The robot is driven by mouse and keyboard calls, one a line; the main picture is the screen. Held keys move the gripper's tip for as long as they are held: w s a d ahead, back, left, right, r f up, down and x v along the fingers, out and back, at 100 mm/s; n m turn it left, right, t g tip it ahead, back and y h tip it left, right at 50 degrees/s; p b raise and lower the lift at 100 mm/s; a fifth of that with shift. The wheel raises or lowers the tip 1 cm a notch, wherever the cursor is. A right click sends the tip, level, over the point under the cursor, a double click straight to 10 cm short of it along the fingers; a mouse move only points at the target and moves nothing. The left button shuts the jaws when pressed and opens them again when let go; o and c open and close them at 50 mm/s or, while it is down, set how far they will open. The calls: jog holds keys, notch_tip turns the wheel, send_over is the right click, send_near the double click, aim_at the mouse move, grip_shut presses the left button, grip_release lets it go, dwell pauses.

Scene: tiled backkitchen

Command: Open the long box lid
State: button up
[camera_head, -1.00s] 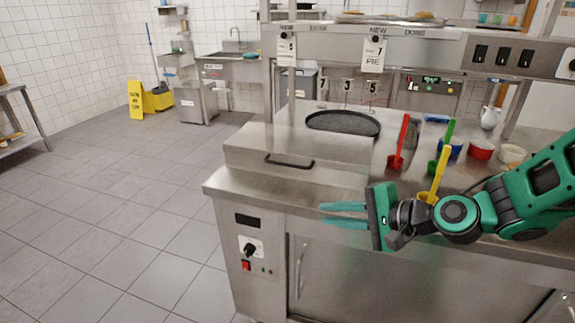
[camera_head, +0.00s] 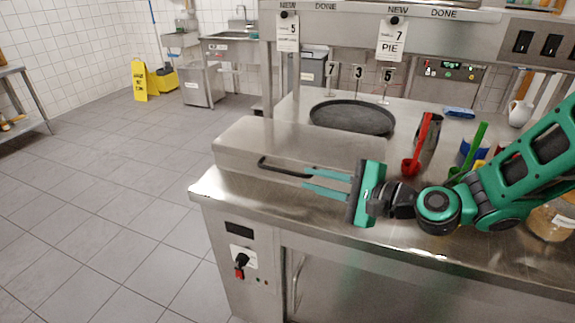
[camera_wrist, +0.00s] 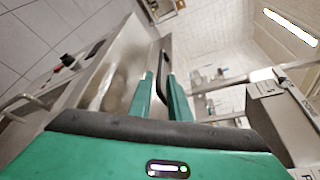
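The long steel box (camera_head: 300,142) sits on the counter with its lid down. Its black bar handle (camera_head: 280,170) is on the front side and also shows in the wrist view (camera_wrist: 163,72). My gripper (camera_head: 305,180) is at the handle's right end, pointing left along it. Its two green fingers are apart. In the wrist view the handle lies between the fingertips (camera_wrist: 163,88), close to the right finger; whether it touches is unclear.
A round black pan (camera_head: 352,116) is on the counter behind the box. A red scoop (camera_head: 412,165) and a green scoop (camera_head: 470,155) stand to the right near my arm.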

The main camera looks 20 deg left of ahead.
aim_at(287, 173)
jog(key=x, duration=1)
jog(key=shift+w+a, duration=0.15)
jog(key=shift+a, duration=0.05)
grip_shut()
